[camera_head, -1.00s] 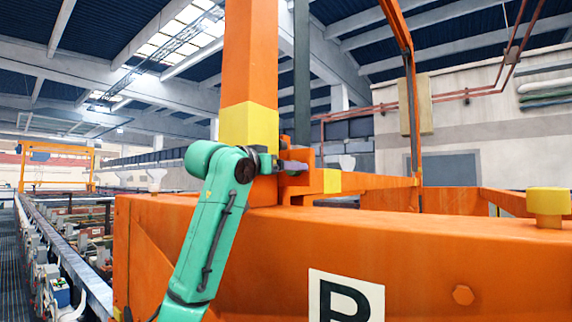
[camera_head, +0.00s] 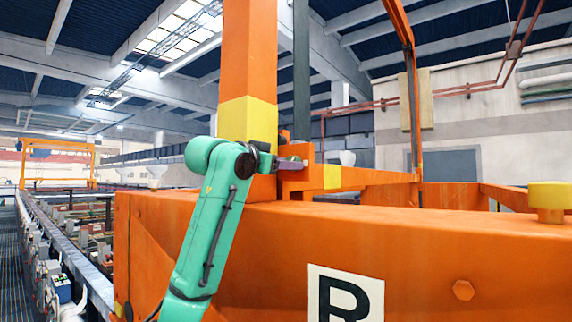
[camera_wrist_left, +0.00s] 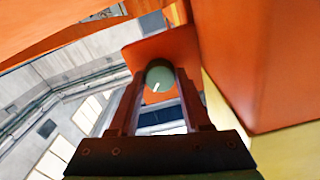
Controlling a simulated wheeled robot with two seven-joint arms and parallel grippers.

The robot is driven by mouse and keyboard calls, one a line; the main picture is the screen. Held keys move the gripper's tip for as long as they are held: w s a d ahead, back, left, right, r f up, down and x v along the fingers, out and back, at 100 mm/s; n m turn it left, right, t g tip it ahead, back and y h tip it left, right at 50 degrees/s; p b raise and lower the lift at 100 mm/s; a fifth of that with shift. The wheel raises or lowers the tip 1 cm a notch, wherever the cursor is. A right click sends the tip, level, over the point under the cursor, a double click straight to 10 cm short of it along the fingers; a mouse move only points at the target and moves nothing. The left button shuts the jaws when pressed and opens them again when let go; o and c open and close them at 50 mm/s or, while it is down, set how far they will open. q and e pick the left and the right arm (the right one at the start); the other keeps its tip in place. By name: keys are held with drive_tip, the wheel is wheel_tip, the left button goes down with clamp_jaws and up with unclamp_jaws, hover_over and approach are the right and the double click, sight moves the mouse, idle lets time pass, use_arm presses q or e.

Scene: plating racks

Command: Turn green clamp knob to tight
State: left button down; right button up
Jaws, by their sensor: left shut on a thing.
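The green clamp knob (camera_wrist_left: 160,76) shows in the left wrist view, round, with a white pointer mark slanting toward its lower left. It sits in front of an orange plate (camera_wrist_left: 178,46). My left gripper (camera_wrist_left: 160,84) is shut on the knob, one finger on each side. In the head view my left gripper (camera_head: 291,164) reaches to an orange bracket (camera_head: 298,182) beside the orange post, and the knob is mostly hidden there. My right gripper is not in view.
The orange post (camera_head: 249,60) with a yellow band (camera_head: 247,120) stands close by my left wrist. A wide orange beam (camera_head: 420,245) with a white letter plate (camera_head: 345,296) lies below. A yellow cap (camera_head: 549,196) stands at the right.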

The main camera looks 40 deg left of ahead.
use_arm(q)
drive_tip(key=m, duration=0.4)
drive_tip(key=shift+m, duration=2.5)
drive_tip(key=shift+c, duration=2)
unclamp_jaws()
drive_tip(key=shift+o, duration=0.2)
drive_tip(key=shift+w+a, duration=0.1)
drive_tip(key=shift+w, duration=0.05)
